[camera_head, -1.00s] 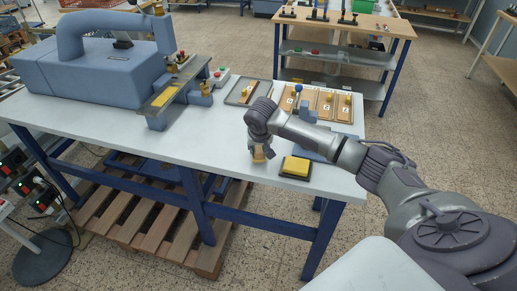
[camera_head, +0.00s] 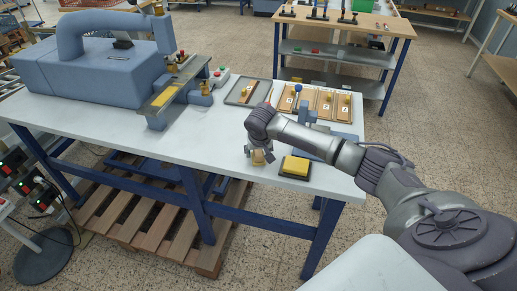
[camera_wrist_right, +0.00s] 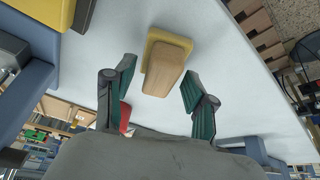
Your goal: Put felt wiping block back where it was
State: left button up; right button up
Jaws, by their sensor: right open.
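The felt wiping block (camera_head: 258,158) is a small wooden grip on a yellowish base. It rests on the pale table top near the front edge, left of a yellow pad. In the right wrist view the block (camera_wrist_right: 164,68) lies between and just beyond the two finger ends, with clear gaps to both fingers. My right gripper (camera_wrist_right: 157,80) is open and empty. In the head view the right gripper (camera_head: 259,149) is pointed down over the block and hides part of it. My left gripper is not in view.
The yellow pad (camera_head: 295,166) on a dark base is close to the right of the block. Numbered wooden boards (camera_head: 325,103) and a grey tray (camera_head: 239,96) stand behind. The blue stamping press (camera_head: 95,62) fills the table's left. Table left of the block is clear.

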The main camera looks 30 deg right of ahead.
jog(key=b+v, duration=0.2)
jog(key=v, duration=1)
jog(key=w+a+f+n+t+y, duration=0.1)
jog(key=a+f+n+t+y, duration=0.2)
jog(key=a, duration=0.5)
jog(key=a+f+n+t+y, duration=0.2)
jog(key=a+f, duration=0.3)
jog(key=a, duration=0.3)
jog(key=s+d+f+g+h, duration=0.15)
jog(key=s+f, duration=0.25)
jog(key=f, duration=0.9)
jog(key=s+d+f+g, duration=0.15)
jog(key=s+f, duration=0.25)
jog(key=f, duration=0.9)
jog(key=s+d+f+n, duration=0.1)
jog(key=s+d+f, duration=0.1)
jog(key=s+f, duration=0.9)
jog(key=s+f+g, duration=0.1)
jog(key=s+f, duration=0.4)
jog(key=s, duration=0.5)
jog(key=s+f+n+g+h+b, duration=0.1)
jog(key=s+f, duration=0.4)
jog(key=s, duration=0.5)
jog(key=s+f+g+b, duration=0.1)
jog(key=s+f+g, duration=0.2)
jog(key=s, duration=0.7)
jog(key=shift+s+a+f+n, duration=0.25)
jog(key=shift+a+f+n, duration=0.15)
jog(key=shift+f, duration=0.55)
